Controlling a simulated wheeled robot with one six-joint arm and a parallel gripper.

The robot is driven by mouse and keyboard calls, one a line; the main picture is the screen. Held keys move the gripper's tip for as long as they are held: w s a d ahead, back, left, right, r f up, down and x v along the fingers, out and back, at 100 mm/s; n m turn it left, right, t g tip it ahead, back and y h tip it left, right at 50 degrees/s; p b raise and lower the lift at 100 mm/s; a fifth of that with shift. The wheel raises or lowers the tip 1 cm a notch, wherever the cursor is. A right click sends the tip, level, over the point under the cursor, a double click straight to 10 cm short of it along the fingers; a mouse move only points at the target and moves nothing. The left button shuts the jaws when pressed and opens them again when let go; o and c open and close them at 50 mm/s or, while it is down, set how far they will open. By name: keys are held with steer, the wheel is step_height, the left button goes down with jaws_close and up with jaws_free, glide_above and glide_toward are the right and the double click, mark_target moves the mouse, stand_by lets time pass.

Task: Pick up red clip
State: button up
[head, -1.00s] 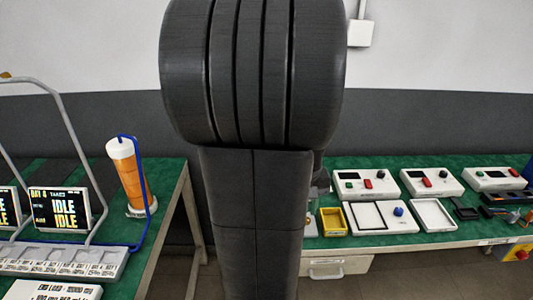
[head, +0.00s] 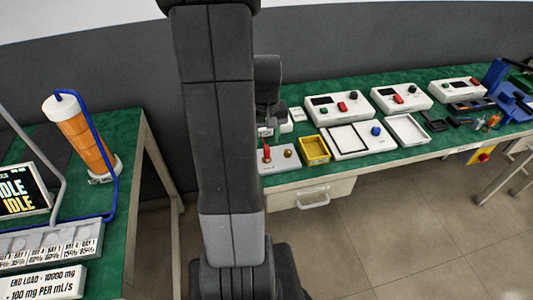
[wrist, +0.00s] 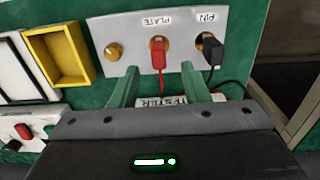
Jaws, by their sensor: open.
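The red clip (wrist: 158,56) sits on the brass post marked PLATE on a grey-white terminal panel (wrist: 190,17), with a red lead running from it. In the head view the red clip (head: 267,153) shows just right of my arm. In the wrist view my gripper (wrist: 158,84) is open and empty, its two green fingers apart, with the red clip beyond and between them. No contact with the clip shows. A black clip (wrist: 211,50) sits on the post marked PIN. My fingertips cannot be made out in the head view.
A bare brass post (wrist: 113,51) and a yellow tray (wrist: 60,54) lie left of the red clip in the wrist view. A labelled block (wrist: 168,101) lies close by the fingers. Several control boxes (head: 340,108) line the green bench. Another bench (head: 125,135) stands left.

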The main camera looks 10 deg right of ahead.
mark_target(267, 147)
step_height(267, 147, down, 5)
steer(key=shift+s+f, duration=0.1)
steer(key=shift+s, duration=0.05)
jaws_close()
